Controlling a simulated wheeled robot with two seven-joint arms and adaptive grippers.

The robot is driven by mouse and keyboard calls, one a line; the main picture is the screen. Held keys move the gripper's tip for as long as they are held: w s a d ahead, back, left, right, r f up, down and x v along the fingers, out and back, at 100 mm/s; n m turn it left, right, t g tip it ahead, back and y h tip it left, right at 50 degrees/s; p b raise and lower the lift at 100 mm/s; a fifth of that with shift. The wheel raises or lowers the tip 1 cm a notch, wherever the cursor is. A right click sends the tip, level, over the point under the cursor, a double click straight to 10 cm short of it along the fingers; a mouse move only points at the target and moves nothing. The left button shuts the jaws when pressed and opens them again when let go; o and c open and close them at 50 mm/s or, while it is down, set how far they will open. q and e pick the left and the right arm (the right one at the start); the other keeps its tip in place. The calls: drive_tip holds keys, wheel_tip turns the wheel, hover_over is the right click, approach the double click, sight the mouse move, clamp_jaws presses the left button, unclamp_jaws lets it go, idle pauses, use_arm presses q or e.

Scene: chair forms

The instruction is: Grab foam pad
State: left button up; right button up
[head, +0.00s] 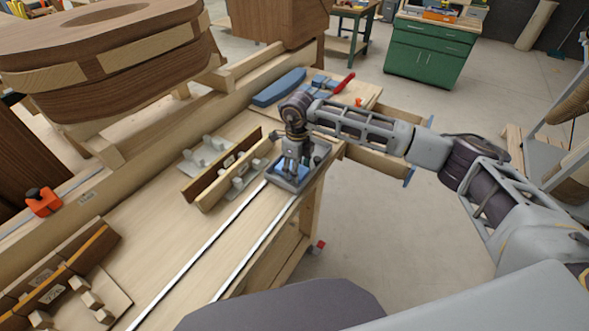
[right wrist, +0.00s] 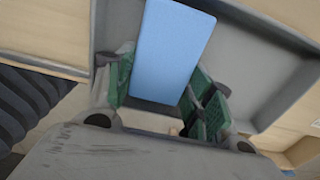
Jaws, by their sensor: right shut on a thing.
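A light blue foam pad (right wrist: 172,48) lies between the green-padded fingers of my right gripper (right wrist: 163,90) in the right wrist view. The right gripper is shut on the pad. The pad is in or just over a grey tray (right wrist: 258,62); I cannot tell if it is lifted. In the head view my right gripper (head: 292,170) points down into the tray (head: 283,183) at the bench's right edge, and a little blue of the pad (head: 303,172) shows beside the fingers. My left gripper is not in view.
Wooden forms with metal brackets (head: 222,180) stand on the bench just left of the tray. Behind are a blue curved block (head: 279,87) and a red-handled tool (head: 343,83). A large wooden chair form (head: 110,60) rises at back left. Two metal rails (head: 205,250) run along the bench.

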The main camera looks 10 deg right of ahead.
drive_tip(key=shift+r, duration=0.15)
wheel_tip(320, 180, up, 8)
drive_tip(key=shift+f+b, duration=0.1)
drive_tip(key=shift+b, duration=0.9)
drive_tip(key=shift+r, duration=0.95)
